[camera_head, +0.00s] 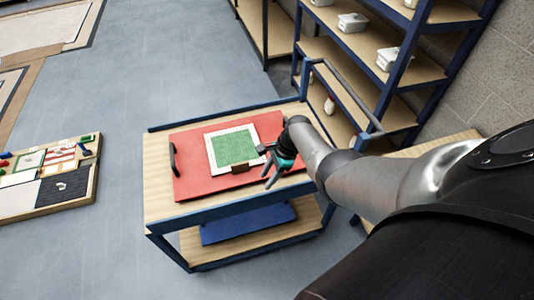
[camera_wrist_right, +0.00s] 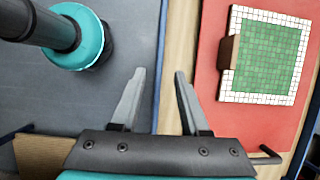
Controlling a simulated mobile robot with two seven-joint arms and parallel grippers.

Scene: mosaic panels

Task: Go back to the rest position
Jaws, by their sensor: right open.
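My right gripper (camera_head: 271,167) reaches in from the right in the head view, over the near right part of a red tray. In the right wrist view the right gripper (camera_wrist_right: 158,102) has its two fingers apart with nothing between them. The red tray (camera_head: 192,183) lies on a wood-topped cart (camera_head: 158,203). A green mosaic panel (camera_head: 234,147) with a white tile border lies on the tray; it also shows in the right wrist view (camera_wrist_right: 268,62). A small brown block (camera_head: 240,168) sits at the panel's near edge. My left gripper is not in view.
The cart has blue rails and a lower shelf with a blue board (camera_head: 248,223). A shelf rack (camera_head: 345,45) with several white containers stands at the back right. A wooden board with colored pieces (camera_head: 50,190) is at the left. Grey floor (camera_head: 180,60) is clear.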

